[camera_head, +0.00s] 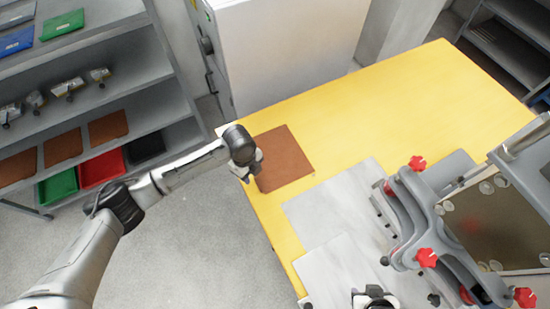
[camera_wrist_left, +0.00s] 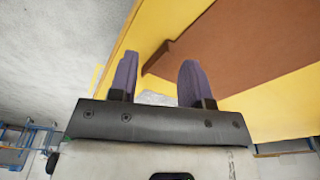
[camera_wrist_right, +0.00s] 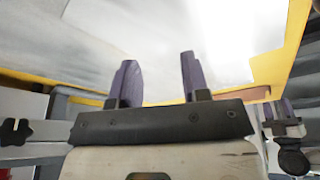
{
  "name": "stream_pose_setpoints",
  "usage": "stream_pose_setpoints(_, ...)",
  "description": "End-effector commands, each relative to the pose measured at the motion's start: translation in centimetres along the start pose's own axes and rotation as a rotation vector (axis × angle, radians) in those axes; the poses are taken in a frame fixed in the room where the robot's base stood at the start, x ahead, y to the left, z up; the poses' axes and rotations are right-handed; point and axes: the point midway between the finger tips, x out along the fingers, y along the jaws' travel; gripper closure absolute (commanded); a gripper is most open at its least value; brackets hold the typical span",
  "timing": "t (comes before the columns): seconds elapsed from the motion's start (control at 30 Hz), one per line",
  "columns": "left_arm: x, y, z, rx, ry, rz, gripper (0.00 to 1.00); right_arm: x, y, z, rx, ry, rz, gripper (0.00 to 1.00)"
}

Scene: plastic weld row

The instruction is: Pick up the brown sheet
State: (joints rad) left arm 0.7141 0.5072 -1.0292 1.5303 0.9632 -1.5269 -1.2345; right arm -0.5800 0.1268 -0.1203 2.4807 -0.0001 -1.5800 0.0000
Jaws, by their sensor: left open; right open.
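A brown sheet (camera_head: 287,160) lies flat on the yellow table near its left edge. My left gripper (camera_head: 250,170) is at the sheet's left edge in the head view and hides part of it. In the left wrist view the two purple fingers of my left gripper (camera_wrist_left: 157,75) are apart, and a corner of the brown sheet (camera_wrist_left: 240,45) reaches between them; I cannot tell if they touch it. In the right wrist view my right gripper (camera_wrist_right: 157,80) is open and empty, facing a pale grey sheet (camera_wrist_right: 150,40).
Pale grey sheets (camera_head: 335,205) lie on the yellow table (camera_head: 400,90) beside the brown one. A grey fixture with red knobs (camera_head: 425,257) stands at the right. A shelf at the left holds more brown sheets (camera_head: 108,127) and green (camera_head: 57,185) and red (camera_head: 100,168) bins.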

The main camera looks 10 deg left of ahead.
Motion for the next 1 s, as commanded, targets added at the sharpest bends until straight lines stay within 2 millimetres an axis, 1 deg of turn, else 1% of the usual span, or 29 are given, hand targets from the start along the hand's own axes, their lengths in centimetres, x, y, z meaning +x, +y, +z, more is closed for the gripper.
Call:
stream_pose_setpoints(0.03, 1.0, -0.1, -0.1, -0.001, 0.001, 0.001, 0.56, 0.5, 0.0, 0.2, -0.001, 0.000, 0.000, 0.57)
stream_pose_setpoints(0.2, 3.0, -0.2, 0.0, -0.001, -0.001, 0.000, 0.56, 1.0, 0.0, 0.3, 0.000, 0.000, 0.000, 0.57)
stream_pose_setpoints(0.47, 3.2, -0.2, 0.0, 0.000, -0.001, -0.001, 0.56, 0.9, -0.1, 0.3, 0.004, 0.000, -0.003, 0.57)
stream_pose_setpoints(0.9, 3.2, -0.2, 0.0, -0.001, -0.001, -0.001, 0.98, 0.9, -0.3, 0.2, 0.010, 0.001, -0.008, 0.57)
stream_pose_setpoints(0.93, 3.2, -0.2, 0.0, -0.001, -0.001, -0.001, 1.00, 0.9, -0.3, 0.2, 0.010, 0.001, -0.008, 0.57)
stream_pose_setpoints(1.0, 3.2, -0.2, 0.0, -0.001, -0.001, 0.000, 1.00, 0.9, -0.3, 0.2, 0.010, 0.001, -0.007, 0.57)
